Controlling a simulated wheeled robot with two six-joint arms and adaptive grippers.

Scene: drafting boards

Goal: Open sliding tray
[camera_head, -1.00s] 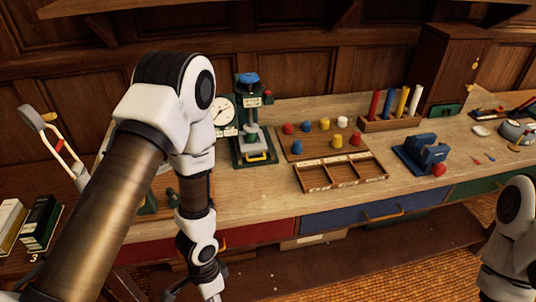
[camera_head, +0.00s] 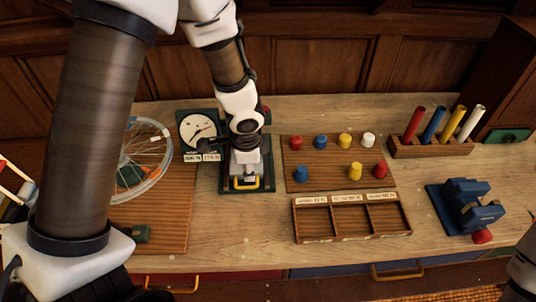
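A dark green press (camera_head: 266,178) stands on the bench, left of centre, with a yellow handle (camera_head: 245,184) low on its front, which looks like the pull of a small tray. My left arm comes down from above in front of the press and hides its upper part. My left gripper (camera_head: 245,142) is over the press, just above and behind the handle in the picture. My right gripper is out of view; only a piece of my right arm shows at the lower right edge.
A dial gauge (camera_head: 198,128) and a spoked wheel (camera_head: 143,160) stand to the left. A board with coloured pegs (camera_head: 300,160), a wooden compartment tray (camera_head: 350,238) and a blue vise (camera_head: 464,205) lie to the right. Drawers with yellow handles (camera_head: 398,271) are below the bench edge.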

